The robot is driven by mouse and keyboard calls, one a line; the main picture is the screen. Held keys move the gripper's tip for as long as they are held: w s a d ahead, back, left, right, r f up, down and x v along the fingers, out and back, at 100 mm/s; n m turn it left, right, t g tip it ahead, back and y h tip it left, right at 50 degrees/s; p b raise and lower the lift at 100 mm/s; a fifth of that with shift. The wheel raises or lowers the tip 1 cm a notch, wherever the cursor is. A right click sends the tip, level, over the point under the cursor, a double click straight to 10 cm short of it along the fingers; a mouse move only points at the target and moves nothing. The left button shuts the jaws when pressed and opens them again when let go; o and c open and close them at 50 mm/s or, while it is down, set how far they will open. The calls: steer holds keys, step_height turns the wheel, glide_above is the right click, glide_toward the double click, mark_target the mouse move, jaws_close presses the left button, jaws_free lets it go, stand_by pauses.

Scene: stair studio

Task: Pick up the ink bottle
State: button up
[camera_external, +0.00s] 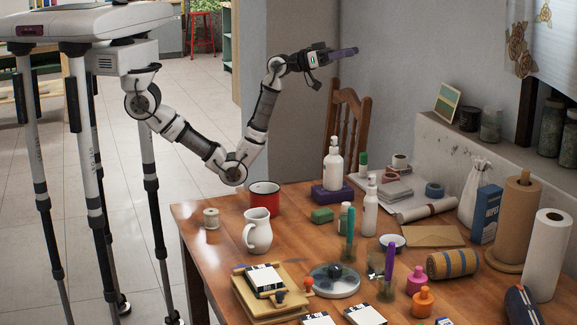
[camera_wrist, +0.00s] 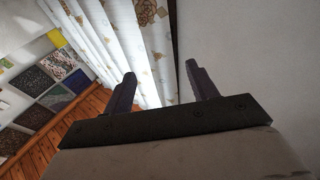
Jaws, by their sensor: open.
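I cannot tell for sure which thing is the ink bottle. Small candidates on the wooden table (camera_external: 215,255) are a pink bottle (camera_external: 416,281) and an orange bottle (camera_external: 423,302) at the front right, and a small clear bottle (camera_external: 344,217) near the middle. My gripper (camera_external: 345,53) is raised high above the table's back edge, pointing right, far from all of them. In the wrist view my gripper (camera_wrist: 163,82) is open, its two dark fingers apart with nothing between them. No bottle shows in that view.
A red mug (camera_external: 264,199), a white pitcher (camera_external: 257,232) and white pump bottles (camera_external: 333,165) crowd the table. A paper towel roll (camera_external: 547,255) stands at the right. A wooden chair (camera_external: 348,130) is behind. The wrist view shows a curtain (camera_wrist: 145,35) and wall.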

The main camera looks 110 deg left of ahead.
steer(key=w+d+f+m+g+h, duration=0.3)
steer(key=w+d+f+h, duration=0.15)
steer(key=w+d, duration=0.2)
steer(key=m+g, duration=0.5)
steer(key=g, duration=0.9)
glide_toward(345, 217)
steer(key=s+a+r, duration=0.2)
steer(key=s+a, duration=0.1)
steer(key=shift+h, duration=0.25)
steer(key=x, duration=0.5)
steer(key=p+x, duration=0.1)
steer(key=x, duration=0.1)
steer(key=shift+w+f, duration=0.25)
steer(key=shift+w, duration=0.1)
steer(key=shift+w+p+x, duration=0.2)
steer(key=shift+p+x, duration=0.2)
steer(key=shift+x, duration=1.1)
steer(key=shift+w+p+x, duration=0.2)
steer(key=shift+p+x, duration=0.2)
steer(key=shift+x, duration=1.15)
steer(key=shift+d+r, duration=0.15)
steer(key=shift+d, duration=0.05)
steer(key=c, duration=1.1)
steer(key=shift+o, duration=0.2)
steer(key=shift+r, duration=0.15)
